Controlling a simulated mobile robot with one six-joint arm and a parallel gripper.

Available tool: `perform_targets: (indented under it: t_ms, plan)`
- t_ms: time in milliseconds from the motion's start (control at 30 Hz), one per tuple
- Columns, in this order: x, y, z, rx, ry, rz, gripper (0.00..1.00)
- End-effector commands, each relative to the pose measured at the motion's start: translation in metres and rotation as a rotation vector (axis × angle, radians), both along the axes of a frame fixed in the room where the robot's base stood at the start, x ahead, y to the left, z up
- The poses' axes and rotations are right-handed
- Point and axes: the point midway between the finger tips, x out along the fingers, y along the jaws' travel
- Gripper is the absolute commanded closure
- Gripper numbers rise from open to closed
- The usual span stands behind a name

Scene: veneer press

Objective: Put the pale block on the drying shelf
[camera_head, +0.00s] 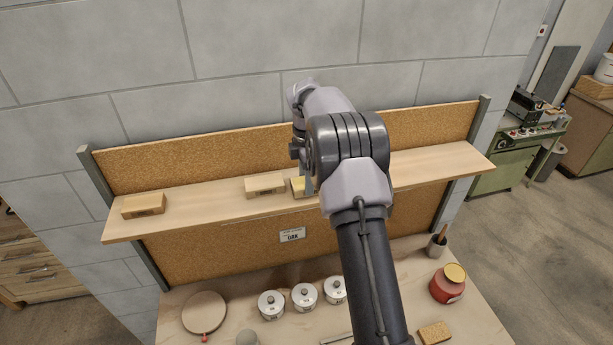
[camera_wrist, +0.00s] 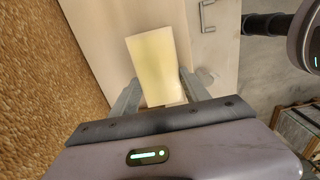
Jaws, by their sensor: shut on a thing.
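The pale block (camera_wrist: 152,62) is a light yellow rectangular piece between the two fingers of my gripper (camera_wrist: 160,90) in the wrist view. My gripper is shut on it. In the head view a yellowish part of the pale block (camera_head: 298,187) shows at the shelf, beside my arm, which hides most of it and of the gripper. The drying shelf (camera_head: 215,196) is a long light wooden board on a cork-backed panel. I cannot tell whether the block touches the shelf or hangs just above it.
A tan block (camera_head: 265,185) lies on the shelf just left of the held block, and another tan block (camera_head: 143,205) lies at the left end. The right part of the shelf is clear. Below, a bench (camera_head: 245,315) holds white tins (camera_head: 305,296) and a red jar (camera_head: 447,284).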

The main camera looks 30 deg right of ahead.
Motion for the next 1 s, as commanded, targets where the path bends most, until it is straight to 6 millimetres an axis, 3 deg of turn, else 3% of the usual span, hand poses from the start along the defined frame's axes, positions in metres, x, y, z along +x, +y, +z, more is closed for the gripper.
perform_targets:
  t_ms: [167, 200, 300, 667, 767, 1000]
  plan:
    - [0.0, 0.0, -0.003, 0.0, 0.0, 0.0, 0.9]
    - [0.0, 0.0, -0.003, -0.001, -0.001, 0.0, 0.42]
    - [0.0, 0.0, -0.003, 0.0, 0.0, 0.0, 0.24]
    - [0.0, 0.0, 0.004, -0.001, -0.002, 0.0, 0.24]
    - [0.001, -0.001, 0.021, -0.002, -0.004, 0.0, 0.24]
    - [0.001, -0.001, 0.089, -0.002, -0.004, 0.0, 0.24]
